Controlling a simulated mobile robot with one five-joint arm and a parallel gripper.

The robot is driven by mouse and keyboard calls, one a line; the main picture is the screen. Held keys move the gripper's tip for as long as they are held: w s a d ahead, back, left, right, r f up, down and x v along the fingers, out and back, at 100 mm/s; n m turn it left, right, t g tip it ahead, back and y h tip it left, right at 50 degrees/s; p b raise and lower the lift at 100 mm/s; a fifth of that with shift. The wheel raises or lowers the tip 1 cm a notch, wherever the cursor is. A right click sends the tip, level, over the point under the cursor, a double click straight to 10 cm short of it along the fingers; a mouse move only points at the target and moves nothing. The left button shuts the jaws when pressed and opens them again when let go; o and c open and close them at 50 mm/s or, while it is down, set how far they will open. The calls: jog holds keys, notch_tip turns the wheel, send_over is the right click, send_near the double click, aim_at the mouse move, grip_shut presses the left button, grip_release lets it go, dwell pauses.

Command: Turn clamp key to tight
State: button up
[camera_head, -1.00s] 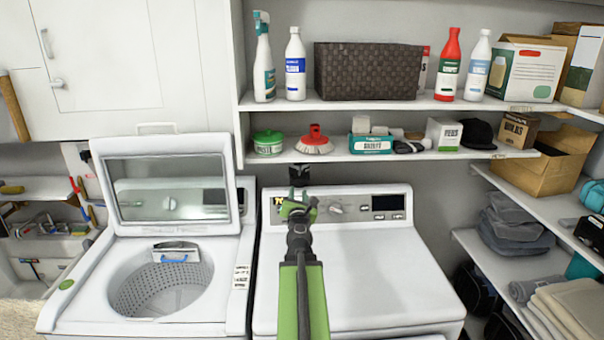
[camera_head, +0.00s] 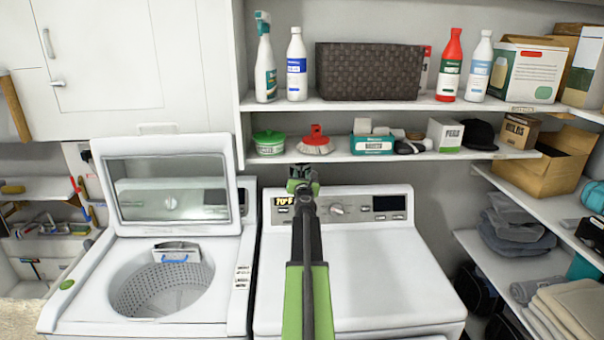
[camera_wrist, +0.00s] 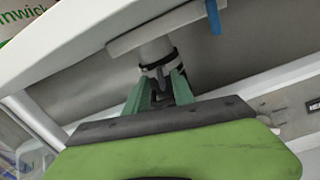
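A pale pipe stub (camera_wrist: 155,50) hangs below a flat plate under the shelf in the wrist view. A dark clamp band (camera_wrist: 157,66) rings its lower end. A small dark piece (camera_wrist: 163,84), which looks like the clamp key, hangs below the band. My gripper (camera_wrist: 161,80) has its two green fingers apart, one on each side of this piece. I cannot see clear contact. In the head view my gripper (camera_head: 302,184) is raised just under the lower shelf, above the back of the right machine, and hides the clamp.
The lower shelf (camera_head: 350,155) is just above my gripper. The closed white machine (camera_head: 370,270) stands below, and the open-lidded washer (camera_head: 85,290) is to the left. A blue strip (camera_wrist: 213,17) hangs right of the pipe. Space right of my arm is clear.

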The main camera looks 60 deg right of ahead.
jog(key=shift+x, duration=1)
grip_shut()
